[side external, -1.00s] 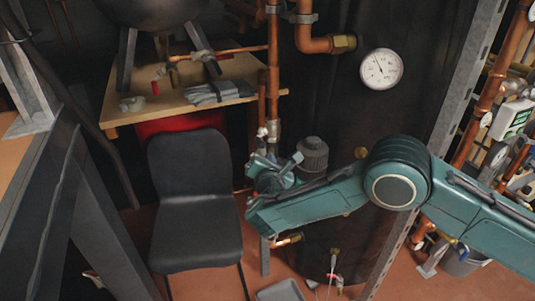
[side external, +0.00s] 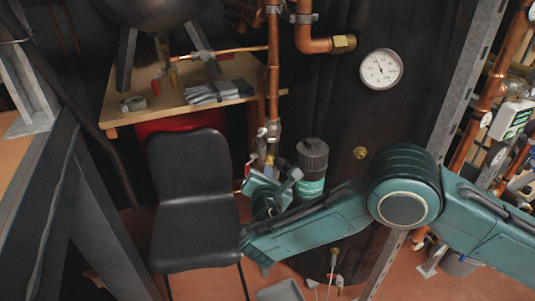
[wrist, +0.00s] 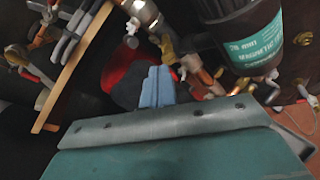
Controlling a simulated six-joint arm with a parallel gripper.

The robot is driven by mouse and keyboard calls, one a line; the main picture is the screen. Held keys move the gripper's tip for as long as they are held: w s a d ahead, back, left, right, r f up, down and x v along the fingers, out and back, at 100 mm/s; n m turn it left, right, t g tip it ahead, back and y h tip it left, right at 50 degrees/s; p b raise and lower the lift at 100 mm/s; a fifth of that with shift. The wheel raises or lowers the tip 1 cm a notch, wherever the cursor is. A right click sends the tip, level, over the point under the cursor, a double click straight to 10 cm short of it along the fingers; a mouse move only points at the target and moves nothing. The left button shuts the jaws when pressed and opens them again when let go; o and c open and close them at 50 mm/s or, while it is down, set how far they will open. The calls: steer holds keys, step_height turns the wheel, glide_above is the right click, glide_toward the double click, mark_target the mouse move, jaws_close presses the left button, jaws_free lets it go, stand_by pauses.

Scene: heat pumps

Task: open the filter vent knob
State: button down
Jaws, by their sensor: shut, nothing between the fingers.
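The filter is a dark grey canister (side external: 312,165) with a teal label, upright on the pipework beside the large dark tank. It also shows at the upper right of the wrist view (wrist: 245,30), with its white label text readable in part. A dark ribbed cap (side external: 312,145) tops it; I cannot tell whether this is the vent knob. My gripper's two fingers (wrist: 157,80) are pressed together and empty, left of and apart from the canister in the wrist view. In the side view my gripper (side external: 272,180) is just left of the canister; my arm hides the canister's lower part.
Copper pipes (side external: 273,70) rise close behind my gripper. A black chair (side external: 195,210) stands to the left. A wooden table (side external: 180,112) with tools is behind it. A round gauge (side external: 381,69) is on the tank above my arm.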

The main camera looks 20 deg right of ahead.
mark_target(271, 163)
stand_by(0.3)
steer(key=shift+s+d+f, duration=0.45)
steer(key=shift+s+f, duration=0.15)
steer(key=shift+s, duration=0.25)
steer(key=shift+w+d, duration=0.1)
steer(key=shift+w, duration=0.05)
steer(key=d+r+x, duration=0.1)
steer(key=x, duration=0.5)
steer(key=shift+w, duration=0.2)
steer(key=shift+a+f, duration=0.1)
steer(key=shift+a, duration=0.1)
stand_by(0.9)
steer(key=shift+w+a+r, duration=0.2)
steer(key=shift+w+a, duration=0.05)
steer(key=shift+a, duration=0.2)
stand_by(0.4)
steer(key=shift+r, duration=0.15)
steer(key=shift+d+r, duration=0.2)
steer(key=shift+r, duration=0.1)
